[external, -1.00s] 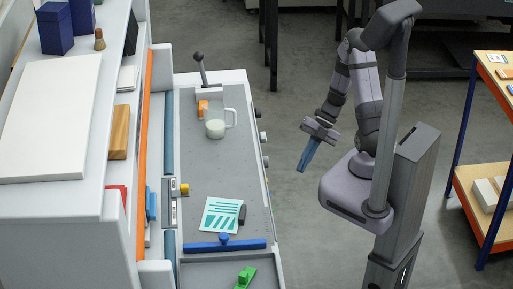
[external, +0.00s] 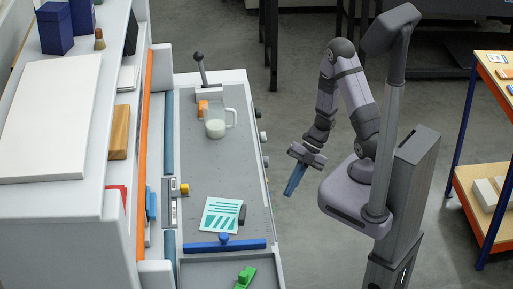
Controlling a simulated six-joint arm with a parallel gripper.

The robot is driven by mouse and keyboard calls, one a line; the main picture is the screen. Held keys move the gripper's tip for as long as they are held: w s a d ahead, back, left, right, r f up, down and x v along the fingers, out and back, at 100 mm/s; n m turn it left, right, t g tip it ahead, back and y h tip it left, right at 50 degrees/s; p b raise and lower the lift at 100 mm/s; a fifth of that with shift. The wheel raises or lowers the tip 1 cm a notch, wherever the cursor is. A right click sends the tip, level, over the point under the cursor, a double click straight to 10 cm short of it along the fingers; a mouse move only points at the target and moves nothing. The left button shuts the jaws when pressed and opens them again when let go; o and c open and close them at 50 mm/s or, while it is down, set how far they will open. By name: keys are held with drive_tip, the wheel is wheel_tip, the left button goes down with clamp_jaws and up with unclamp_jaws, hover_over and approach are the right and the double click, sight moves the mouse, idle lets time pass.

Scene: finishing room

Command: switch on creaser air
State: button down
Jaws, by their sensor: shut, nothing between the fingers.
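The grey-topped machine (external: 206,165), which looks like the creaser, runs along the left. On its right-hand side face sit several small round knobs, among them an upper one (external: 258,112), a middle one (external: 263,136) and a lower one (external: 265,161). A lever with a dark ball (external: 199,57) stands on a white block at its far end. I cannot tell which control is the air switch, nor read any setting. My gripper (external: 289,193), with blue fingers, is shut and empty. In the picture it is just right of the machine's side, below the knobs, touching nothing visible.
An orange-edged shelf rack (external: 463,190) stands right. Floor between is clear.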

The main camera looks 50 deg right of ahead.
drive_tip(key=shift+w+a+r+p, duration=0.1)
drive_tip(key=shift+w+a+p, duration=0.6)
drive_tip(key=shift+w+a, duration=0.8)
drive_tip(key=shift+s+a, duration=0.1)
drive_tip(key=shift+r, duration=0.1)
drive_tip(key=p, duration=0.3)
drive_tip(key=shift+w+a+r+g+h, duration=0.1)
drive_tip(key=shift+w+a+g+h, duration=0.15)
drive_tip(key=shift+g+h, duration=0.05)
drive_tip(key=shift+r, duration=0.1)
drive_tip(key=shift+r+p, duration=0.75)
drive_tip(key=shift+p, duration=0.2)
drive_tip(key=shift+d, duration=0.1)
